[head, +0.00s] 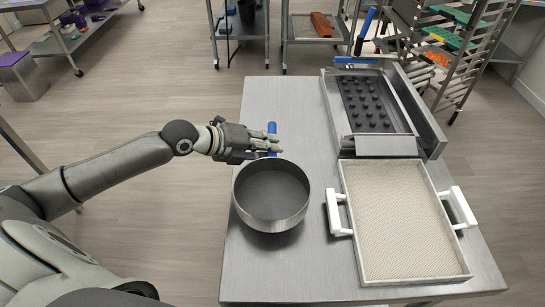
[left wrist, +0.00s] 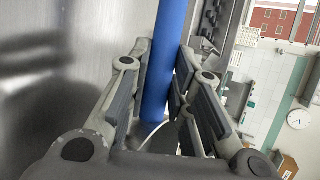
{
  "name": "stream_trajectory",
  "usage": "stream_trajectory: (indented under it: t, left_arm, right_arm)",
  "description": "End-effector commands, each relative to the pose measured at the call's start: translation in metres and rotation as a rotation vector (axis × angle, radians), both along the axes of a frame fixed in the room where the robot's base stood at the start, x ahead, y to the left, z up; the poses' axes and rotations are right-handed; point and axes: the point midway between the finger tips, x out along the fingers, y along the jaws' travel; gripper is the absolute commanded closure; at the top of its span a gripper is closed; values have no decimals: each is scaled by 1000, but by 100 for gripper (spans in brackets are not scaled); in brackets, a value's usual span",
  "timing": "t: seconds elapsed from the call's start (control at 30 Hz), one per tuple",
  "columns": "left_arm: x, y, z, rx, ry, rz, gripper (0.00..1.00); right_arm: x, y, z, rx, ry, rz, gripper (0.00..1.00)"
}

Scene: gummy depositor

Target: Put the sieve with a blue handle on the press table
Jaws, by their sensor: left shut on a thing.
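The sieve (head: 271,196) is a round grey metal pan with a blue handle (head: 272,128). It is over the left part of the steel press table (head: 290,262) in the head view. I cannot tell whether its base touches the table top. My left gripper (head: 274,143) reaches in from the left and is shut around the blue handle, just behind the pan. The left wrist view shows the blue handle (left wrist: 166,62) between the fingers of the left gripper (left wrist: 158,85). My right gripper is not in view.
A tray with white handles (head: 405,225) lies on the table's right side. Behind it stands a metal frame with a black studded plate (head: 366,105). A wheeled rack (head: 465,50) and steel carts stand behind the table. The table's front left is bare.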

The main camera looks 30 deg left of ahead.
Motion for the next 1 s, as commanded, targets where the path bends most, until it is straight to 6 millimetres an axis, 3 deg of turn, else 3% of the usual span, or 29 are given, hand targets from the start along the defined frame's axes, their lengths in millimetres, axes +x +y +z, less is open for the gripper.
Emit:
stream_trajectory:
  t: [0.27, 0.5, 0.9, 0.93, 1.0]
  left_arm:
    - [3, -13, -15, -3, 0, 1, 100]
    - [3, -14, -44, -2, 1, 2, 100]
    - [3, -13, -51, 2, -2, 1, 100]
    - [3, -13, -51, 2, -1, 0, 77]
    - [3, -13, -50, 2, 0, 1, 70]
  right_arm:
    - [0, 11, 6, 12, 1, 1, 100]
    - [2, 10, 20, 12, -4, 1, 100]
    - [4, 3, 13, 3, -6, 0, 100]
    - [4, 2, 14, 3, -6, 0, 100]
    - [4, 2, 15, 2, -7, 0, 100]
